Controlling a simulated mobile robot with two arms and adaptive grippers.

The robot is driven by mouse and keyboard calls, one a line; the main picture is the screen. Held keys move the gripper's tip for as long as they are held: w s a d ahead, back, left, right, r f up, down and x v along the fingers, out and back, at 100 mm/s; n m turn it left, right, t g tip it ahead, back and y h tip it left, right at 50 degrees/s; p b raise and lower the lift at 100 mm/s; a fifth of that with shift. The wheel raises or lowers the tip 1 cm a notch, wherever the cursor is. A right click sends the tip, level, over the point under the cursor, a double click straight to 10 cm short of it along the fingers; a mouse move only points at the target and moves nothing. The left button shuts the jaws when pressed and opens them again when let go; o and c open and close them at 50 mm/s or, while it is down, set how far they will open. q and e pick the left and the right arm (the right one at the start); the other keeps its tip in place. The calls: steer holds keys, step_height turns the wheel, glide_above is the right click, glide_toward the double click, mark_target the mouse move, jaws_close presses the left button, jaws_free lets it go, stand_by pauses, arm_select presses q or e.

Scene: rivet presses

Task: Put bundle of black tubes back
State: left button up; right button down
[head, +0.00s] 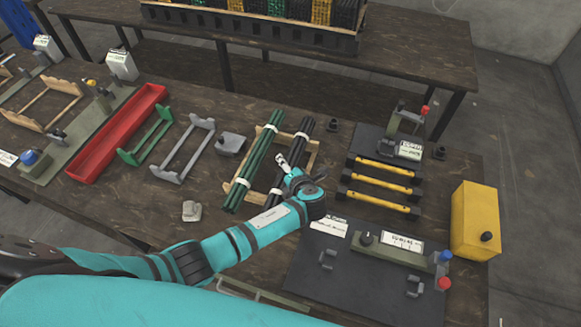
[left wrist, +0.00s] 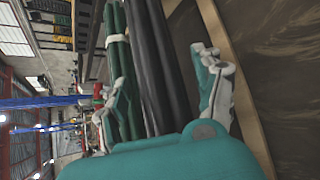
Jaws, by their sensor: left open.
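The bundle of black tubes (head: 303,135), tied with a white band, lies in a wooden cradle (head: 312,158) beside a bundle of green tubes (head: 250,168). My left gripper (head: 284,164) is over the black bundle and hides part of it. In the left wrist view the black tubes (left wrist: 165,55) run between the two fingers of my open gripper (left wrist: 160,88). The green tubes (left wrist: 118,60) pass by the left finger. I cannot tell whether a finger touches the tubes. My right gripper is not in view.
A grey cradle (head: 183,150), a green cradle (head: 146,137) and a red tray (head: 118,133) stand to the left. Yellow-barred holders (head: 378,184), a dark fixture plate (head: 345,275) and a yellow box (head: 475,220) stand to the right. A second table (head: 400,52) is behind.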

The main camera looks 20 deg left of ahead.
arm_select(q)
steer(key=shift+s+d+r, duration=0.15)
steer(key=shift+s+r, duration=0.05)
steer(key=shift+r, duration=0.1)
steer(key=v, duration=1.1)
steer(key=shift+s+p, duration=0.25)
steer(key=shift+p, duration=0.05)
steer(key=shift+r, duration=0.15)
steer(key=shift+d, duration=0.1)
